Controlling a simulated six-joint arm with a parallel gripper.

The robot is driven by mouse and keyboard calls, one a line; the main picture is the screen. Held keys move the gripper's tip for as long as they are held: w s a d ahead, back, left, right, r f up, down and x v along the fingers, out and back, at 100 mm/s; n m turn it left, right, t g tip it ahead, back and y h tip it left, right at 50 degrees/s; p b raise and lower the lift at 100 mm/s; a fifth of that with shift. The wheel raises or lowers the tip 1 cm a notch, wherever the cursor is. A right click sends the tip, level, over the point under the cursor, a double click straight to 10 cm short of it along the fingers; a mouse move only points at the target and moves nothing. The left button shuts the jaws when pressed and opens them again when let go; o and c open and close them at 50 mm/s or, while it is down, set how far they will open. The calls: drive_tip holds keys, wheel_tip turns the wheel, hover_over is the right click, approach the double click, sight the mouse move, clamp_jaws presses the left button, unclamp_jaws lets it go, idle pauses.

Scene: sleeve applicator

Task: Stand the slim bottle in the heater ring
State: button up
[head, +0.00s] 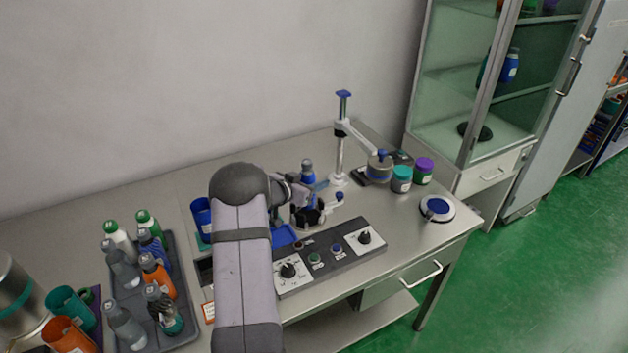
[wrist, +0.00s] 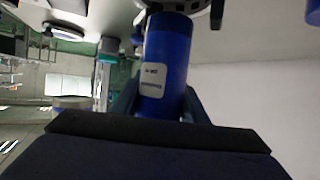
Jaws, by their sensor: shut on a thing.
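The slim blue bottle (head: 308,173) stands about upright above the heater ring (head: 309,215), a dark ring with blue knobs beside it. My gripper (head: 300,192) is shut on the bottle. In the wrist view, which looks upside down, the blue bottle (wrist: 166,62) with a white label sits between my gripper's fingers (wrist: 160,103). Its far end meets or overlaps a grey and black part at the top edge of that view. My gripper and arm partly hide the ring, so I cannot tell whether the bottle's base is inside it.
A control panel (head: 330,256) with dials lies in front of the ring. A post stand (head: 340,150) rises behind it. Jars (head: 401,179) and a round blue-topped pad (head: 437,208) are at the right. A grey tray (head: 183,329) of several bottles is at the left, near a blue cup (head: 201,217).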

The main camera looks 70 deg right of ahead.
drive_tip(key=shift+f+b, duration=1.5)
drive_tip(key=shift+f, duration=0.95)
drive_tip(key=o, duration=1.8)
drive_tip(key=shift+f, duration=0.15)
wheel_tip(320, 180, up, 9)
drive_tip(key=p, duration=0.8)
